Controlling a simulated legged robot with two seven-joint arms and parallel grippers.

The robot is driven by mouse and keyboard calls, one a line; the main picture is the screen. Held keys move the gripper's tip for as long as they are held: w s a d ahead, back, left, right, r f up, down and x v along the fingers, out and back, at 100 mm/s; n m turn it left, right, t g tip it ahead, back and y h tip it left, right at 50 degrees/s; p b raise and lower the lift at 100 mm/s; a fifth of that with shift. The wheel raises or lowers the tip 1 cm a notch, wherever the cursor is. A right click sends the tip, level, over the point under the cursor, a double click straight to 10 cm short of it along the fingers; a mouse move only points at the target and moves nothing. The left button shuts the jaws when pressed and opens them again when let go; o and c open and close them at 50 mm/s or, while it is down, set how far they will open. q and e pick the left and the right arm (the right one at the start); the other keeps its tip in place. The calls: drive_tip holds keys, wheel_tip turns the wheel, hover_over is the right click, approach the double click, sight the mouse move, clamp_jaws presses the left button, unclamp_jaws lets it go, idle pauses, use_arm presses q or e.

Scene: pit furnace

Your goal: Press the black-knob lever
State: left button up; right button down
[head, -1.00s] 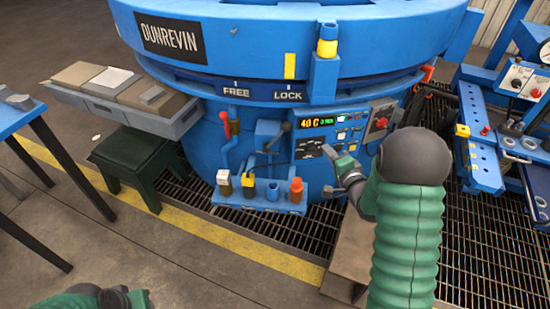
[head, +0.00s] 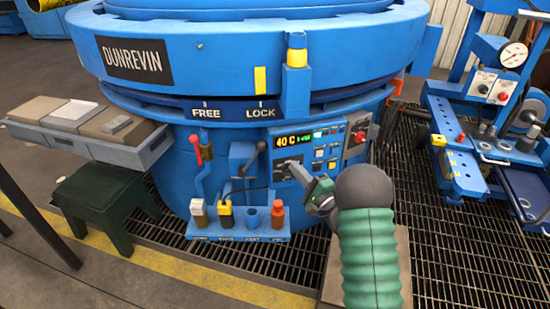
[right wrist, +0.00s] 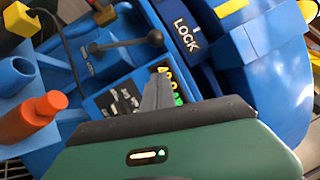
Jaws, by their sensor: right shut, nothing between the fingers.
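The black-knob lever (head: 253,155) sticks up and right from a grey-blue mount on the front of the blue furnace, left of the control panel (head: 318,143). In the right wrist view the lever's dark arm (right wrist: 125,43) ends in a round black knob near the top middle. My right gripper (head: 296,170) is shut and empty, in front of the panel's lower left part, below and right of the knob. In the right wrist view its fingertips (right wrist: 160,75) point toward the panel, below the knob and apart from it. My left gripper is out of view.
A red-knob lever (head: 196,150) stands left of the black-knob one. Below, a blue shelf (head: 240,236) carries several small holders, including an orange-red bottle (head: 278,214). A green stool (head: 105,205) stands left, and a blue bench with a gauge (head: 513,54) stands right.

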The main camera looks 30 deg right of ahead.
drive_tip(key=w+a+r+b, duration=0.2)
drive_tip(key=w+b, duration=0.1)
drive_tip(key=w, duration=0.5)
drive_tip(key=shift+a, duration=0.4)
